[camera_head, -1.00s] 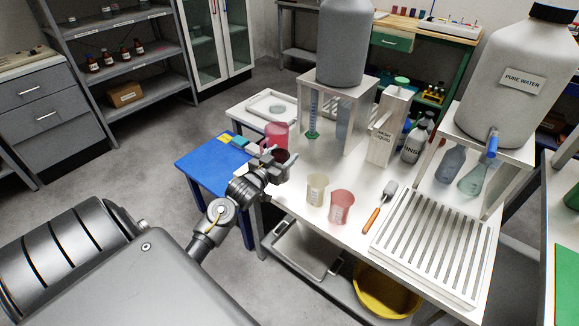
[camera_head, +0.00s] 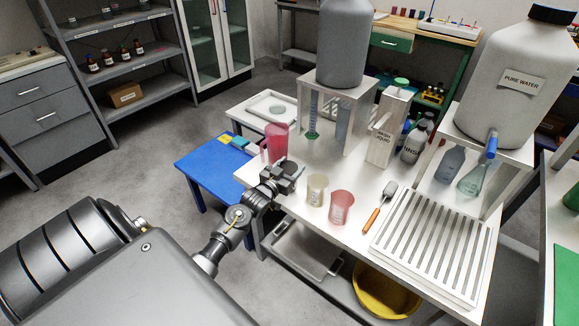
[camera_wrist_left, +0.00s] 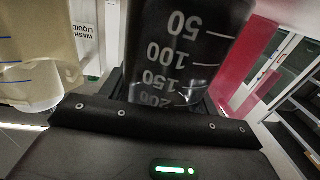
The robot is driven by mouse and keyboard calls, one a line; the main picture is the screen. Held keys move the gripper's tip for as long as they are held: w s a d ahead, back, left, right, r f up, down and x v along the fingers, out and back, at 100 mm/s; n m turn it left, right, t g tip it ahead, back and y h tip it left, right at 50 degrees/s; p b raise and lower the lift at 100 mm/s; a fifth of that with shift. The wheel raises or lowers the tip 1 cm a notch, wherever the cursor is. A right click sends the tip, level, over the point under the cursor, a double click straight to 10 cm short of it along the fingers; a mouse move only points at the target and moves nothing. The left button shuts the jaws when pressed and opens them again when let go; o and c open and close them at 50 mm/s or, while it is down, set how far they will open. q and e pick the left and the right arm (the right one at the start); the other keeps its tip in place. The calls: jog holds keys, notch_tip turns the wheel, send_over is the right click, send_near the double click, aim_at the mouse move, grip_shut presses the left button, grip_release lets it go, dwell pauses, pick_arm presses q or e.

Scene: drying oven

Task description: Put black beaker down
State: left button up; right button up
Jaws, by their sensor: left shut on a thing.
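The black beaker (camera_wrist_left: 180,50) fills the middle of the left wrist view, with white marks from 50 to 200. My left gripper (camera_head: 290,172) is shut on it, over the left part of the white table (camera_head: 350,228). In the head view the beaker is mostly hidden by the gripper, and whether it touches the tabletop cannot be told. A cream beaker (camera_head: 317,188) stands just right of the gripper, and a pink beaker (camera_head: 341,205) is beyond it to the right. A red pitcher (camera_head: 276,140) stands behind the gripper. My right gripper is not in view.
A drying rack (camera_head: 432,248) covers the table's right front. A brush with an orange handle (camera_head: 371,219) lies beside it. The wash liquid container (camera_head: 385,135) and grey tank's stand (camera_head: 340,95) are behind. A blue table (camera_head: 215,170) adjoins on the left.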

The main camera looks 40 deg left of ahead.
pick_arm(q)
jog(key=shift+f, duration=0.1)
jog(key=shift+f, duration=0.15)
jog(key=o, duration=0.9)
jog(key=shift+o, duration=0.2)
